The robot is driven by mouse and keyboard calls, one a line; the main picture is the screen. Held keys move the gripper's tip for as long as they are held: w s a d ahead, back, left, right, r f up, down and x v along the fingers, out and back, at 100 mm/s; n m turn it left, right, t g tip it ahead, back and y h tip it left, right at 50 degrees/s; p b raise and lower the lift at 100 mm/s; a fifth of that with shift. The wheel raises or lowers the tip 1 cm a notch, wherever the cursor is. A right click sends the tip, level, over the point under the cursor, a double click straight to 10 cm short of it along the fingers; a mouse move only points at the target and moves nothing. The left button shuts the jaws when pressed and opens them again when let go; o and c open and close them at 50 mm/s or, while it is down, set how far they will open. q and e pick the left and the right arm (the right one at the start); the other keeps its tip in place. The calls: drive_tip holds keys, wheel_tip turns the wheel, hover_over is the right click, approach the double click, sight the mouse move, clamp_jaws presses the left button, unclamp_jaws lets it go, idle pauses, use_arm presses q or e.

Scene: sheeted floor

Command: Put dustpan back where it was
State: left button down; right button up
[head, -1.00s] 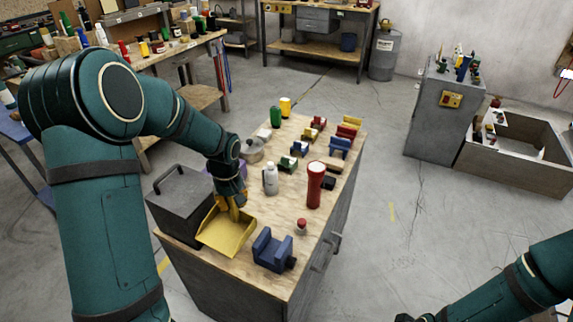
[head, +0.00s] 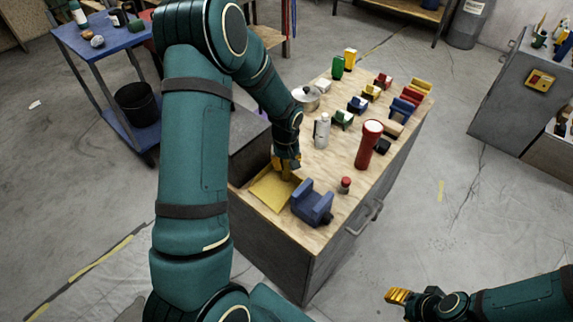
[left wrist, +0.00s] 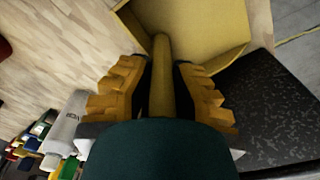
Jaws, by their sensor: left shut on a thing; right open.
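The yellow dustpan (head: 271,190) is at the near left end of the wooden workbench top (head: 335,187), beside a blue vise. It also shows in the left wrist view (left wrist: 205,35), with its handle running between my fingers. My left gripper (head: 286,166) is shut on the dustpan's handle. The pan lies over or on the bench top; I cannot tell if it touches. My right gripper (head: 397,297) is open and empty, low at the right over the floor, away from the bench.
A blue vise (head: 312,203) stands right of the dustpan. A dark grey box (head: 249,150) is behind my left arm. A blue cart (head: 97,50) stands at upper left.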

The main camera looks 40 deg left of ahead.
use_arm(q)
drive_tip(key=shift+f, duration=0.25)
drive_tip(key=c, duration=1)
unclamp_jaws()
